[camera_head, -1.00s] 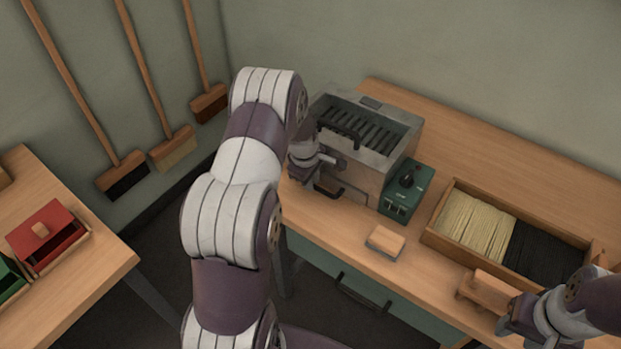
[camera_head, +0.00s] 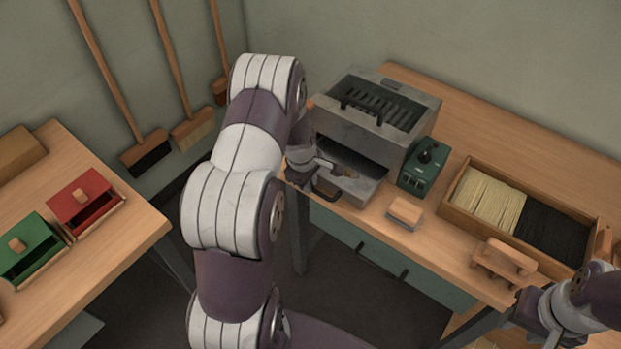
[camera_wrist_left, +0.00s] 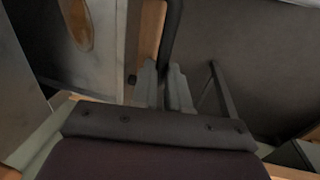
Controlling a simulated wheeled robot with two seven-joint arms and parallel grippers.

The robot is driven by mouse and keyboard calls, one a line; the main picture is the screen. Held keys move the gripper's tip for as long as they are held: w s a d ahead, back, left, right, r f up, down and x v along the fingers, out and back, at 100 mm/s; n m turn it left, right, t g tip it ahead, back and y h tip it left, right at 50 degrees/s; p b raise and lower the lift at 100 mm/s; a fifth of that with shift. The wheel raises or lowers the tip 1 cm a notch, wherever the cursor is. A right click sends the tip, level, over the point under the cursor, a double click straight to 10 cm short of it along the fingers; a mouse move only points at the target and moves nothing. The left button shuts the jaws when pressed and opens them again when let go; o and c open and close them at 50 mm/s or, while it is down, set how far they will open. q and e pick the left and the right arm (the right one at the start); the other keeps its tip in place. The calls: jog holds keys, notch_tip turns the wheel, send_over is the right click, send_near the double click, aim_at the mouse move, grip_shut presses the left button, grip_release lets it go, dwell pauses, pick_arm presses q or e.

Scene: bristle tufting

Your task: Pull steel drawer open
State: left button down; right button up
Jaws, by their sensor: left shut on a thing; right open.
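The steel drawer (camera_head: 352,191) sticks out from the front of the grey steel box (camera_head: 385,125), with a dark gap behind its front. Its black handle (camera_head: 325,190) is at the drawer's front left. My left gripper (camera_head: 322,166) is at the drawer front and shut on the handle; the exact contact is partly hidden. In the left wrist view its fingers (camera_wrist_left: 167,88) are close together, beside pale steel (camera_wrist_left: 107,40) with a wooden-coloured oval in it. My right gripper (camera_head: 527,312) is open near the wooden block tool, at the lower right.
A green control box (camera_head: 424,166) stands right of the steel box. A small wooden block (camera_head: 405,212) lies in front. A bristle tray (camera_head: 487,200) and a wooden block tool (camera_head: 503,258) are to the right. Red (camera_head: 84,198) and green (camera_head: 30,246) boxes sit on the left table.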

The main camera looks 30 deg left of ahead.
pick_arm(q)
jog(key=c, duration=1.5)
grip_release()
jog(key=shift+a+r, duration=0.1)
jog(key=shift+r, duration=0.1)
jog(key=o, duration=0.4)
jog(key=shift+w+f, duration=0.15)
jog(key=r, duration=0.4)
jog(key=s+r, duration=0.1)
jog(key=r, duration=0.3)
jog(key=s+r, duration=0.1)
jog(key=r, duration=0.3)
jog(key=shift+s+r, duration=0.2)
jog(key=shift+r, duration=0.05)
